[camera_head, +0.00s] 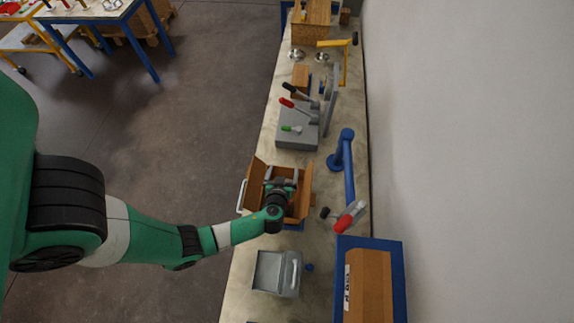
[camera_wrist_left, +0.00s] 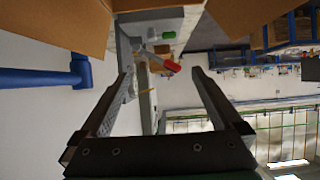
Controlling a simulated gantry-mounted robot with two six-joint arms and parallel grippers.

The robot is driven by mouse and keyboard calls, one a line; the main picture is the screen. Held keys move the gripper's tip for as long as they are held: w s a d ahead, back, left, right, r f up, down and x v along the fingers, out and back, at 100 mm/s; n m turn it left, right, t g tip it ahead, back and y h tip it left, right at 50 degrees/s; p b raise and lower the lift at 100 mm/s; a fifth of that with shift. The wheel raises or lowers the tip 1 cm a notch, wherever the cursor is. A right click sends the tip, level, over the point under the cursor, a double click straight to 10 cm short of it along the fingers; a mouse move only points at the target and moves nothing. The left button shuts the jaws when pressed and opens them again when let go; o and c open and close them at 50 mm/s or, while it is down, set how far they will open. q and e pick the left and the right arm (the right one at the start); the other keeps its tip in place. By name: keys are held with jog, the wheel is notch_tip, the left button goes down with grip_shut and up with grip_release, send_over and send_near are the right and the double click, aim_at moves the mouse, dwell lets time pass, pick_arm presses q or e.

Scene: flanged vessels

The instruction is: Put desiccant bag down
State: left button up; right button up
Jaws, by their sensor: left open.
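My left gripper (camera_head: 281,184) is over the open cardboard box (camera_head: 304,203) on the bench, at or just inside its opening. In the left wrist view the two fingers (camera_wrist_left: 162,75) are wide apart with nothing between them. Brown cardboard of the box (camera_wrist_left: 62,22) shows at the upper edge of that view. I cannot make out the desiccant bag in either view; the inside of the box is mostly hidden by my gripper and arm. My right gripper is not in view.
A grey fixture (camera_head: 297,135) with red-, black- and green-handled levers stands beyond the box. A blue post (camera_head: 347,165) stands to the right. A grey lidded container (camera_head: 276,272) is nearer, and another carton (camera_head: 369,285) lies in a blue tray (camera_head: 398,262). The wall bounds the right side.

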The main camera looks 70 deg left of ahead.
pick_arm(q)
jog(key=shift+s+d+r, duration=0.1)
jog(key=shift+d, duration=0.1)
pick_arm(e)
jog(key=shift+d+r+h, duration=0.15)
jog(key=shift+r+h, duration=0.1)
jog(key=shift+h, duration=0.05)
